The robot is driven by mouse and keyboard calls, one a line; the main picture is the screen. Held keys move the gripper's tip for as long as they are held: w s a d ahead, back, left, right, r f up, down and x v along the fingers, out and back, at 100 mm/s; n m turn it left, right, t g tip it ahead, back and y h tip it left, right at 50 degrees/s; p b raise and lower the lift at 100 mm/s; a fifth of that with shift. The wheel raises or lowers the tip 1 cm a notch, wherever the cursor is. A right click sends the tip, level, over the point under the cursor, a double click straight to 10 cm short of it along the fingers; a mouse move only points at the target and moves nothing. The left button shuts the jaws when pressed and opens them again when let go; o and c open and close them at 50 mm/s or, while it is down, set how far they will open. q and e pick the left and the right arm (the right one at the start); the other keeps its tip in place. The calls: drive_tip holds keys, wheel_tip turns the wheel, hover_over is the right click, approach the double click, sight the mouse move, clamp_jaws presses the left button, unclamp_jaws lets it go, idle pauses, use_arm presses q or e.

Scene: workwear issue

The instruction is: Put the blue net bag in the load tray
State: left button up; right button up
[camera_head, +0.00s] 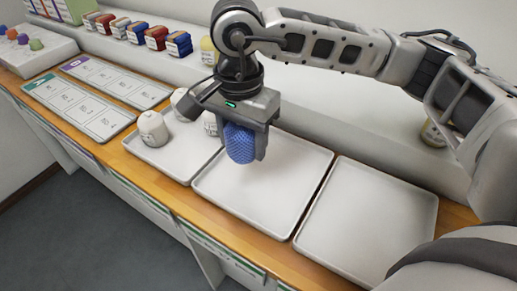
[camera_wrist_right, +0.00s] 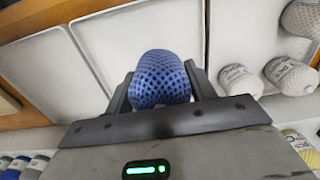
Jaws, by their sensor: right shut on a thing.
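The blue net bag (camera_head: 239,144) hangs upright between the fingers of my right gripper (camera_head: 245,138), which is shut on it. In the right wrist view the blue net bag (camera_wrist_right: 160,78) sits between both fingers (camera_wrist_right: 162,88). The gripper holds it over the left part of the empty middle tray (camera_head: 262,190); the head view suggests it is above the surface. Three pale trays stand in a row, and no label showing tells which is the load tray. My left gripper is not in view.
White net bags (camera_head: 153,128) stand on the left tray (camera_head: 180,165), just left of my right gripper. The right tray (camera_head: 370,220) is empty. Marked boards (camera_head: 80,108) lie farther left. Several coloured packs (camera_head: 137,33) line the back shelf. A yellow-labelled item (camera_head: 432,134) stands behind my arm.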

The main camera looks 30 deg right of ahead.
sight(226, 136)
drive_tip(key=m, duration=0.2)
drive_tip(key=a+r+m, duration=0.1)
drive_tip(key=m, duration=0.1)
drive_tip(key=a+m, duration=0.1)
drive_tip(key=m, duration=0.2)
drive_tip(key=shift+s+r+b, duration=0.1)
drive_tip(key=shift+r+b, duration=0.25)
drive_tip(key=shift+b, duration=0.05)
drive_tip(key=m, duration=0.2)
drive_tip(key=a+r+m, duration=0.1)
drive_tip(key=m, duration=0.1)
drive_tip(key=shift+b, duration=0.3)
drive_tip(key=w+d+f+m, duration=0.1)
drive_tip(key=w+d+m, duration=0.1)
drive_tip(key=m, duration=0.2)
drive_tip(key=w+d+f+m, duration=0.1)
drive_tip(key=d+f+m, duration=0.1)
drive_tip(key=d+m, duration=0.1)
drive_tip(key=w+d+f+m, duration=0.2)
drive_tip(key=d+m, duration=0.1)
drive_tip(key=m, duration=0.1)
drive_tip(key=shift+w+d+f+m, duration=0.25)
drive_tip(key=shift+w+m, duration=0.1)
drive_tip(key=shift+m, duration=0.05)
drive_tip(key=shift+w+d+f, duration=0.3)
drive_tip(key=shift+d+f, duration=0.15)
drive_tip(key=shift+f, duration=0.2)
drive_tip(key=shift+w+f, duration=0.1)
drive_tip(key=shift+f, duration=1.55)
